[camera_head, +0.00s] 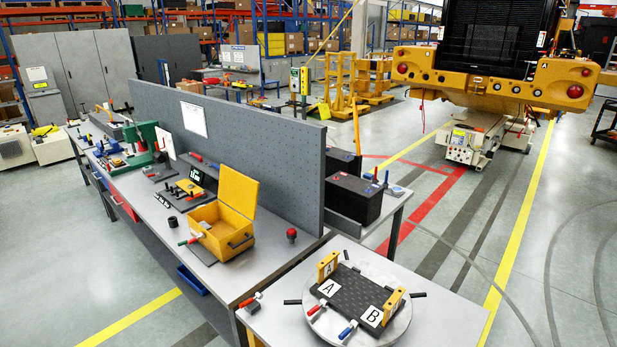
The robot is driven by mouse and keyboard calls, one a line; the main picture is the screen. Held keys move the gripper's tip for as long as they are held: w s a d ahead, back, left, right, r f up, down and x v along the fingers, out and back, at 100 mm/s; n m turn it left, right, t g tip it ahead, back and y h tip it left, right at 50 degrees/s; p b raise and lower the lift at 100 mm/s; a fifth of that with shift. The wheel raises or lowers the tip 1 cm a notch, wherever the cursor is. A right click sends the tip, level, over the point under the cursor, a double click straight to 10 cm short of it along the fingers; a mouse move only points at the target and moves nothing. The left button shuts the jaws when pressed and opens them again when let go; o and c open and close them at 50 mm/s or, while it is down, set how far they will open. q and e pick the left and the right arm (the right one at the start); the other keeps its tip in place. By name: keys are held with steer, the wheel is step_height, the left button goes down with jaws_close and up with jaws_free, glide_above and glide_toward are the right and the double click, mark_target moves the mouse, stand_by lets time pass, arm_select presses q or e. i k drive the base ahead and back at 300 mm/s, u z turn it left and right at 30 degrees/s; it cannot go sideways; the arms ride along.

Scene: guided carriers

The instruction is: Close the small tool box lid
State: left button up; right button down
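The small yellow tool box (226,242) stands on the grey workbench, near its right end and in front of the grey perforated panel. Its lid (238,191) is open and stands up at the back of the box, leaning slightly. A dark handle shows on the front right side of the box. The inside is partly in view, and I cannot tell what it holds. Neither of my grippers is in this view, and nothing touches the box or lid.
A round fixture with a black plate (354,298) is on the nearer table. Black batteries (354,198) stand behind the panel.

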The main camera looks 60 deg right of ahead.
mark_target(239, 191)
steer(key=z, duration=0.75)
steer(key=i, duration=1)
steer(key=z, duration=2.5)
steer(key=i, duration=0.3)
steer(key=u, duration=2.15)
